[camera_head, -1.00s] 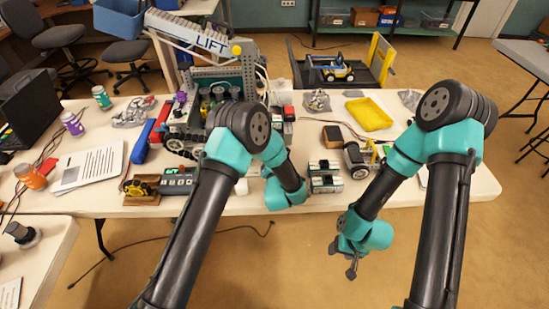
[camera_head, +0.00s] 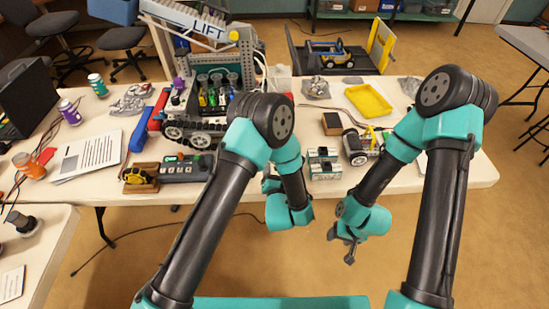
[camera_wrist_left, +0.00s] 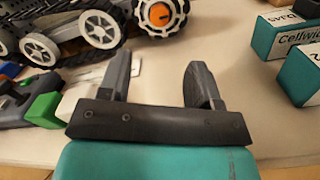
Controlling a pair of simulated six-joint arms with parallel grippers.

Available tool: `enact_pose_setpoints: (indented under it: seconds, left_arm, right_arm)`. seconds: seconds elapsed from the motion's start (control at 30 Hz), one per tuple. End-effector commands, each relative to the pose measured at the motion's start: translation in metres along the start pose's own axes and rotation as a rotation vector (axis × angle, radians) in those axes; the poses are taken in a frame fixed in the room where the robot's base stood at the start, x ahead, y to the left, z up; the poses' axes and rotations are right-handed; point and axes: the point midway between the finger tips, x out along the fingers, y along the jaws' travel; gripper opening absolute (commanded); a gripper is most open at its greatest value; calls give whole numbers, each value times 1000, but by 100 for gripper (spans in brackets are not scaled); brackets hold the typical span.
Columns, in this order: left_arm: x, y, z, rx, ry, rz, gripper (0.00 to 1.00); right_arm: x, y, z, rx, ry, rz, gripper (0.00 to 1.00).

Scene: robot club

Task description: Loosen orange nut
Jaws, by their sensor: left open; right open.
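The orange nut (camera_wrist_left: 160,14) is at the hub of a white-rimmed wheel (camera_wrist_left: 180,17) at the top of the left wrist view. In the head view I cannot make it out behind my left arm. My left gripper (camera_wrist_left: 158,72) is open and empty, its two dark fingers apart and pointing toward the wheel, with table between. In the head view it is mostly hidden by its own arm at the table's front edge. My right gripper (camera_head: 347,247) is open and empty, hanging in front of the table over the floor.
The wheeled LIFT robot (camera_head: 190,132) stands on the table (camera_head: 400,178). Teal boxes (camera_head: 323,155) lie to the right of my left gripper. A grey-and-green device (camera_head: 185,170) lies to its left. A small wheeled vehicle (camera_head: 357,146) and a yellow tray (camera_head: 368,101) are farther right.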

Motion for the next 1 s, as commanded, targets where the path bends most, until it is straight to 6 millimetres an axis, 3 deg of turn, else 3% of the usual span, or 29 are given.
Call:
enact_pose_setpoints:
  seconds: [0.13, 0.33, 1.0]
  left_arm:
    - [-29, -1, 0, 2, 1, -4, 58]
    - [-52, -1, 0, 1, 1, -2, 58]
    - [-56, 0, 0, 12, 4, -4, 58]
  right_arm:
    - [0, 0, 0, 0, 0, 0, 57]
    - [0, 0, 0, 0, 0, 0, 57]
    - [0, 0, 0, 0, 0, 0, 57]
